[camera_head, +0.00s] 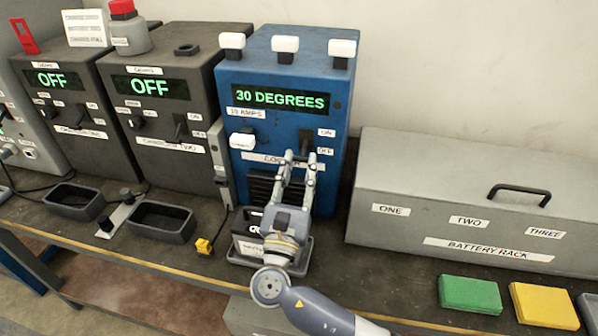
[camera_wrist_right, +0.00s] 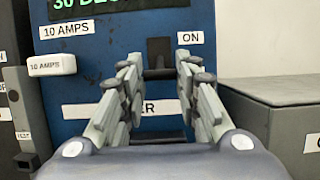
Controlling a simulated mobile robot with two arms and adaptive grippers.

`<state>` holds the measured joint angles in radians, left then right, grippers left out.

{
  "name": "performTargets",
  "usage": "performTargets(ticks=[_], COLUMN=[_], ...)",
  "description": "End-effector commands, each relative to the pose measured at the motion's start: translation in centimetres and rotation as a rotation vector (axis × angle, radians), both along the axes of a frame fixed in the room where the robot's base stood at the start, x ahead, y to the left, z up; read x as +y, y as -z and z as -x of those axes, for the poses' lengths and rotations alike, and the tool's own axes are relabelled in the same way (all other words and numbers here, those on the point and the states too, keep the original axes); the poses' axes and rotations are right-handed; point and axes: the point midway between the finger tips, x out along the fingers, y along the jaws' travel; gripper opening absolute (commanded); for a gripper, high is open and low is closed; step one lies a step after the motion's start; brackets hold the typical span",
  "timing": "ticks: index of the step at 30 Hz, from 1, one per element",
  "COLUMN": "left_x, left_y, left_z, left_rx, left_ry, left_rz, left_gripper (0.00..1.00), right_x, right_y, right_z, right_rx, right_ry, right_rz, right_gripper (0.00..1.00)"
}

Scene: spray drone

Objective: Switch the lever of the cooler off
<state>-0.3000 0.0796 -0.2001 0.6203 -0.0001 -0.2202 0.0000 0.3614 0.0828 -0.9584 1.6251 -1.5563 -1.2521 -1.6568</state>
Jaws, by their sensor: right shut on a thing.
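The cooler (camera_head: 284,110) is a blue box with a green display reading "30 DEGREES". Its black lever (camera_head: 306,138) is on the front right, beside the ON and OFF labels. In the right wrist view the lever (camera_wrist_right: 160,52) shows between the fingertips, level with the ON label; the OFF label is hidden there. My right gripper (camera_head: 299,160) reaches up to the cooler's front from below and is shut on the lever. It also shows in the right wrist view (camera_wrist_right: 158,68), its fingers on either side of the lever. My left gripper is not in view.
Two dark chargers (camera_head: 160,115) reading "OFF" stand left of the cooler. A grey battery rack (camera_head: 440,190) stands close at the right. A black battery (camera_head: 247,227) sits below the cooler, partly behind my gripper. Green (camera_head: 469,294) and yellow (camera_head: 543,306) blocks lie front right.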

Motion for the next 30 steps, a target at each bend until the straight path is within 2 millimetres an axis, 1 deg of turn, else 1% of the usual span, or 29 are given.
performTargets(ticks=[4, 5, 6, 7, 16, 20, 23, 30], left_x=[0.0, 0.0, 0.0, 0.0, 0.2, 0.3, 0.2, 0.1], left_y=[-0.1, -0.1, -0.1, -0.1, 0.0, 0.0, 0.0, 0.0], left_z=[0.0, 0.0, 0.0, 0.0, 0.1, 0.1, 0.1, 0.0], left_rx=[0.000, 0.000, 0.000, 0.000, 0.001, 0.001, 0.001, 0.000], left_ry=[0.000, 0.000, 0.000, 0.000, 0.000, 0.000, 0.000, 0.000], left_rz=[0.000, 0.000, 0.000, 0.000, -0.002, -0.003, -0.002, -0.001], left_gripper=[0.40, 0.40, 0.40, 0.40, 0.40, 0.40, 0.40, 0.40], right_x=[0.0, 0.0, 0.0, 0.0, 0.0, 0.2, 0.7, 2.2], right_y=[-0.1, -0.1, -0.1, -0.1, 0.0, 0.3, 0.9, 2.8], right_z=[0.0, 0.0, 0.0, 0.0, 0.0, 0.6, 1.9, 6.5], right_rx=[-0.001, -0.001, -0.001, -0.001, 0.000, 0.001, 0.004, 0.005], right_ry=[0.000, 0.000, 0.000, 0.000, 0.000, -0.001, -0.001, -0.001], right_rz=[0.000, 0.000, 0.000, 0.000, 0.000, 0.001, 0.000, 0.000], right_gripper=[0.06, 0.36, 0.46, 0.50, 0.50, 0.50, 0.50, 0.50])
